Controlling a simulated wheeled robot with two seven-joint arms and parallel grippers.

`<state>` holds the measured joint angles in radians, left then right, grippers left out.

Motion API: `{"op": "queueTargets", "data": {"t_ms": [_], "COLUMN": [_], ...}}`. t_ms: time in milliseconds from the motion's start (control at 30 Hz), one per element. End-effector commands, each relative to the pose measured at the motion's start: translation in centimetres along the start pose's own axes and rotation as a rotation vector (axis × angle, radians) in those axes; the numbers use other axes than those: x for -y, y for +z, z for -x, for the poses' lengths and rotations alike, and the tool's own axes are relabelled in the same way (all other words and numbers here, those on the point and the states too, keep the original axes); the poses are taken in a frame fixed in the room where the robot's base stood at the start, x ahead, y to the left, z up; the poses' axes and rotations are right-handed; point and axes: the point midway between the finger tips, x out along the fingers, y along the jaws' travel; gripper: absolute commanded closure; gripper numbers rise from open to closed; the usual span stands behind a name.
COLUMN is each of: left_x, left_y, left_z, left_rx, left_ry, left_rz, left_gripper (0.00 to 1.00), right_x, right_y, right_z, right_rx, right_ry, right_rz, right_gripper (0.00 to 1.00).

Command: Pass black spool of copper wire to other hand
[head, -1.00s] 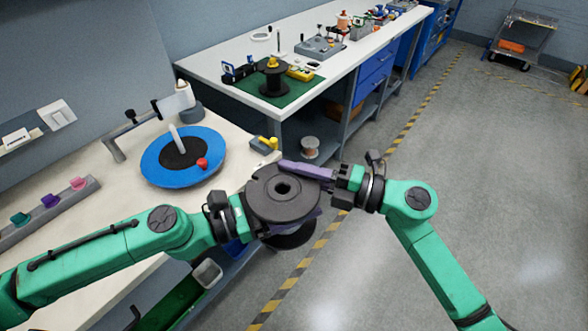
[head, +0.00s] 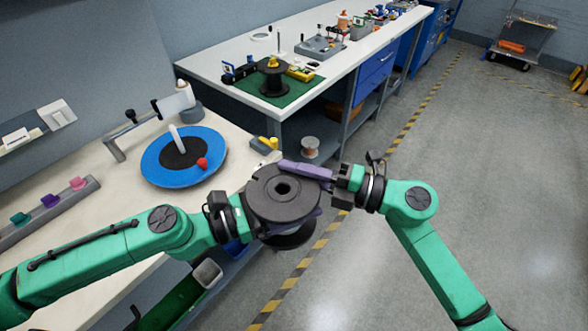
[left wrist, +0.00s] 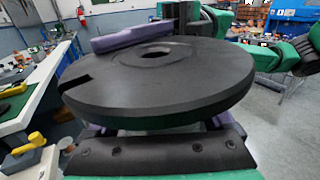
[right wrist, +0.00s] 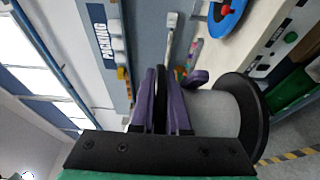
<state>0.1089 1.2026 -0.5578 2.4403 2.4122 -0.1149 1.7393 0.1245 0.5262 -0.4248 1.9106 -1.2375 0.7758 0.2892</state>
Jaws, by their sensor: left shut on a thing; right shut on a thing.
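A black spool (head: 265,203) is held in the air between my two arms, its broad round flange facing up. Its pale core (right wrist: 215,113) and other flange (right wrist: 252,112) show in the right wrist view; no copper wire can be made out. My left gripper (head: 306,222) reaches under the upper flange from the left, its purple fingers shut on the spool and partly hidden by it. My right gripper (head: 302,171) comes from the right, its purple fingers shut on the upper flange's edge. In the left wrist view, the spool (left wrist: 150,88) fills the middle.
A white bench at left carries a blue disc (head: 157,163) with a black centre and a red knob. Another black spool (head: 273,82) stands on a green mat (head: 240,86) on the far bench. A wire spool (head: 310,146) sits on its lower shelf.

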Motion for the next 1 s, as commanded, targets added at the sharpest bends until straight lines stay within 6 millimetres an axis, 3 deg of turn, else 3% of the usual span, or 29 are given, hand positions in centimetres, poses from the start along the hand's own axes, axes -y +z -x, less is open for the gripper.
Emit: {"op": "queueTargets", "data": {"t_ms": [533, 567, 1000], "left_x": [-0.18, -0.18, -0.05], "left_y": [0.50, 0.52, 0.15], "left_z": [-0.08, -0.08, 0.56], "left_rx": [0.009, 0.009, 0.004], "left_ry": [0.004, 0.004, 0.002], "left_rz": [-0.010, -0.010, 0.001], "left_gripper": [1.00, 0.03, 0.00], "right_x": [0.53, 0.34, 0.00], "right_y": [0.15, 0.16, 0.06], "right_z": [0.10, 0.10, 0.03], "right_rx": [0.004, 0.004, 0.002], "right_ry": [-0.013, -0.009, -0.001], "right_rz": [-0.001, -0.002, -0.001], "right_gripper": [1.00, 1.00, 1.00]}}
